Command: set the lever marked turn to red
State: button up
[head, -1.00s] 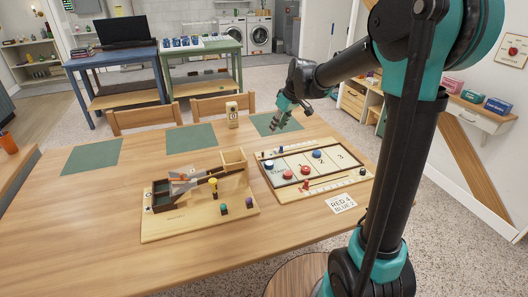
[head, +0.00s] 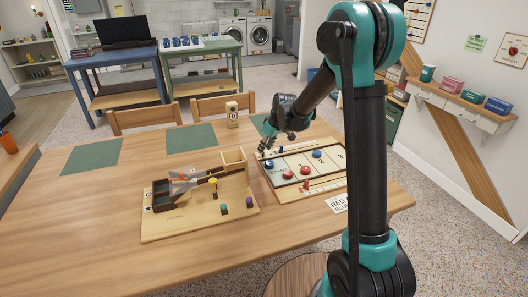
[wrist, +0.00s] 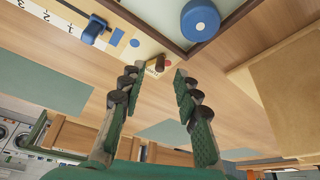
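The shuffleboard-like game board (head: 262,158) lies on the right part of the table. In the wrist view, a small dark brown peg (wrist: 160,62), which looks like the turn lever, stands at the board's edge beside a small pale label (wrist: 152,70). The label's text is too small to read. A red dot (wrist: 168,63) is close beside the peg and a blue dot (wrist: 135,43) lies farther left. My gripper (wrist: 157,73) is open, its fingertips on either side of the peg in the picture; contact cannot be told. In the head view my gripper (head: 264,149) hides the lever.
A blue puck (wrist: 200,20) lies on the board near the fingers. Red pucks (head: 288,174) and a blue slider (wrist: 95,28) are also on it. A wooden ramp toy (head: 200,220) stands left of the board. Green mats lie along the far table edge.

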jog(key=shift+x, duration=1.45)
grip_shut()
